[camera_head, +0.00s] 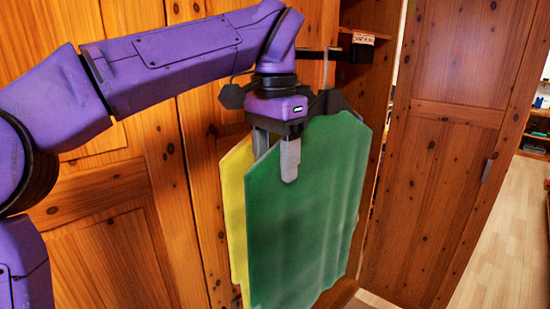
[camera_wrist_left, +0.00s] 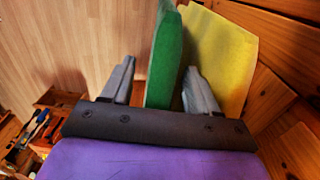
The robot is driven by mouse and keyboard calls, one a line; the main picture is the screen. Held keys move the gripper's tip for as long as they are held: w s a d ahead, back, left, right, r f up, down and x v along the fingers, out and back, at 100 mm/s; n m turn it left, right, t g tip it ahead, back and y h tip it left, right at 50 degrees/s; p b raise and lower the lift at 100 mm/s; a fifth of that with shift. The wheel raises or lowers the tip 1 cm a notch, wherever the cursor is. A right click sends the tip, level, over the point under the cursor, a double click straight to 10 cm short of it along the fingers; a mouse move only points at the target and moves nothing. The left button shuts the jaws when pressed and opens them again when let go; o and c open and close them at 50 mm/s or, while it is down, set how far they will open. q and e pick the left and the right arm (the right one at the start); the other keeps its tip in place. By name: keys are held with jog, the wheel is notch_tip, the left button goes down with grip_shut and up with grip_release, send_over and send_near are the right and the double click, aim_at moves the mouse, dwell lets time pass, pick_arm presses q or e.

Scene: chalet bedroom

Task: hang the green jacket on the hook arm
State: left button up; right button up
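The green jacket (camera_head: 305,215) hangs upright as a flat panel in front of the wardrobe, with dark pieces at its top edge. It also shows edge-on in the left wrist view (camera_wrist_left: 165,60). My left gripper (camera_head: 275,165) is at its upper edge, one finger on the near face. In the left wrist view the fingers (camera_wrist_left: 160,85) stand apart on either side of the green panel, with a clear gap to the left finger. A dark horizontal bar (camera_head: 308,55), perhaps the hook arm, is above and behind; whether the jacket connects to it is unclear. My right gripper is out of view.
A yellow garment (camera_head: 236,195) hangs close behind the green jacket. Wooden wardrobe doors (camera_head: 120,240) stand behind, and another wooden door (camera_head: 450,140) stands at right. A dark box (camera_head: 361,50) is on a shelf beside the bar. Light floor (camera_head: 510,240) is free at far right.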

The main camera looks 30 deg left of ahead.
pick_arm(q)
notch_tip(320, 180, up, 10)
jog(key=p, duration=0.4)
jog(key=shift+d+r, duration=0.1)
jog(key=shift+r, duration=0.1)
